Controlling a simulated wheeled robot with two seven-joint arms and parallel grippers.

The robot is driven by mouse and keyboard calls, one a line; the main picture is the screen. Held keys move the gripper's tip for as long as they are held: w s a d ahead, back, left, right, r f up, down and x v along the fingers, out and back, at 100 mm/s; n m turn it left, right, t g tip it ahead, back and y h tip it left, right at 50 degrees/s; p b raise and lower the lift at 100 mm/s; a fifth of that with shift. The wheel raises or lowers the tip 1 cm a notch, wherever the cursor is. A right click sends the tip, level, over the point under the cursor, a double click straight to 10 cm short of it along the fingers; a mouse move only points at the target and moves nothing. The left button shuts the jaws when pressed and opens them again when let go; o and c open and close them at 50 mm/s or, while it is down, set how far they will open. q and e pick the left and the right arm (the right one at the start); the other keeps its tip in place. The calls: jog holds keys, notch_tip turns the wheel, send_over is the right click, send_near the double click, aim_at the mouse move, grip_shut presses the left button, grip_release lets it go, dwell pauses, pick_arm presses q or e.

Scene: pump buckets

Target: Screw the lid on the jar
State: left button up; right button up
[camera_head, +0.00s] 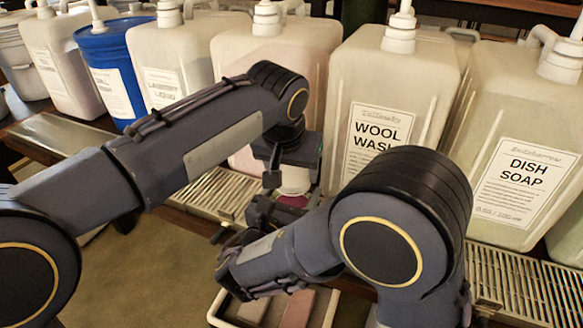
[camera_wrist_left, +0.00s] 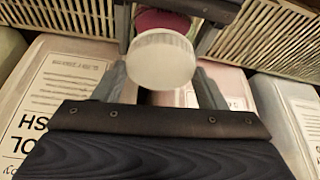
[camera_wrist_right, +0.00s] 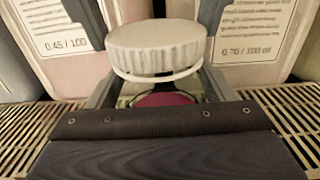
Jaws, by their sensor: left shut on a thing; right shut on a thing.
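The off-white ribbed lid (camera_wrist_right: 156,45) is directly above the jar (camera_wrist_right: 165,99), which has deep pink contents. A pale ring shows just under the lid in the right wrist view; I cannot tell whether the lid is seated. My left gripper (camera_head: 293,172) comes from above and is shut on the lid, which also shows in the left wrist view (camera_wrist_left: 161,60). My right gripper (camera_head: 283,212) is below, shut on the jar, which is mostly hidden by the gripper. The jar's pink part shows behind the lid in the left wrist view (camera_wrist_left: 160,20).
Large pump containers line the back, including the wool wash (camera_head: 378,110) and dish soap (camera_head: 520,150) ones and a blue bucket (camera_head: 108,75). Slatted metal drip trays (camera_head: 520,288) run before them. A white-rimmed tray (camera_head: 332,310) with coloured blocks is below my right gripper.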

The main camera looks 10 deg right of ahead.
jog(key=shift+f, duration=0.1)
pick_arm(q)
jog(key=m+g+h, duration=0.1)
jog(key=m, duration=0.2)
jog(key=shift+w+a, duration=0.1)
jog(key=shift+a, duration=0.05)
jog(key=m+g+h, duration=0.1)
jog(key=m, duration=0.3)
jog(key=shift+m, duration=0.4)
jog(key=m+g, duration=0.1)
jog(key=m, duration=0.2)
jog(key=shift+g+h, duration=0.3)
jog(key=shift+g, duration=0.1)
jog(key=m, duration=0.1)
jog(key=m+g, duration=0.1)
jog(key=m, duration=0.2)
jog(key=shift+s+d, duration=0.25)
jog(key=shift+s, duration=0.05)
jog(key=shift+f, duration=0.1)
jog(key=o, duration=1.1)
jog(key=shift+c, duration=0.2)
